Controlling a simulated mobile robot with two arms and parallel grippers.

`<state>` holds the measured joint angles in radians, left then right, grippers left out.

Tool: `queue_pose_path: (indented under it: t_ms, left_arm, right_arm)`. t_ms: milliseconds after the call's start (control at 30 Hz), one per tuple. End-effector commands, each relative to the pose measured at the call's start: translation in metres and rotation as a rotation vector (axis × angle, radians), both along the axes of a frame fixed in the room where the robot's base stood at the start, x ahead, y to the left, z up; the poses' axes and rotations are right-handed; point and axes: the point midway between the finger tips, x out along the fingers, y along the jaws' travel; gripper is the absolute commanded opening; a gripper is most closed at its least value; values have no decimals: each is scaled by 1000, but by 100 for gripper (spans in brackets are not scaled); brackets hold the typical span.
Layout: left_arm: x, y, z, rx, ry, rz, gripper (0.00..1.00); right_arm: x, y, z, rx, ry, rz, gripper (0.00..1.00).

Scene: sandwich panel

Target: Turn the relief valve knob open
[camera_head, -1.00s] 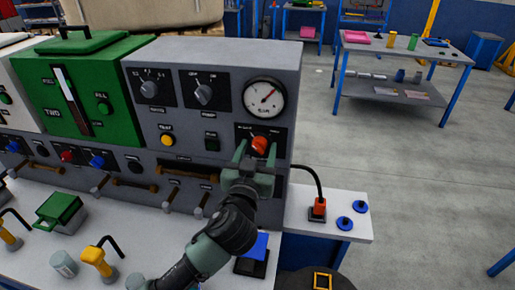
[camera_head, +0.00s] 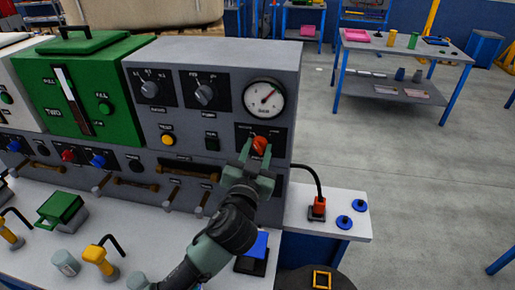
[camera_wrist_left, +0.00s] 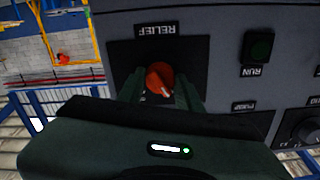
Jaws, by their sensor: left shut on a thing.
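The relief valve knob (camera_head: 260,145) is a red-orange knob on a black plate, low on the right of the grey panel, under the round gauge (camera_head: 264,99). In the left wrist view the knob (camera_wrist_left: 160,79) shows under an upside-down "RELIEF" label (camera_wrist_left: 156,29), with a pale mark on its face. My left gripper (camera_head: 258,155) is at the panel with its fingers on both sides of the knob, shut on it. In the left wrist view the fingers (camera_wrist_left: 160,92) flank the knob, their tips partly hidden. My right gripper is in neither view.
Left of the knob are a black button (camera_head: 212,141), a yellow button (camera_head: 167,140) and two selector knobs. Below are bar handles. The white bench (camera_head: 330,209) carries a red plug with a black cable (camera_head: 317,208) and blue discs. Open floor lies to the right.

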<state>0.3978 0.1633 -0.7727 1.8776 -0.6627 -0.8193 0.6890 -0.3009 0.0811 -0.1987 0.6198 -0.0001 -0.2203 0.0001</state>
Motion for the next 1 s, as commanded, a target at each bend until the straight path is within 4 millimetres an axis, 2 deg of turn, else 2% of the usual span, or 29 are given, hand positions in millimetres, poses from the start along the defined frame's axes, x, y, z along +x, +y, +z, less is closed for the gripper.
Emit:
queue_pose_path:
  t_ms: [1000]
  left_arm:
    - [0,0,2,944,-185,0,0]
  right_arm:
    - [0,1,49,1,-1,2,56]
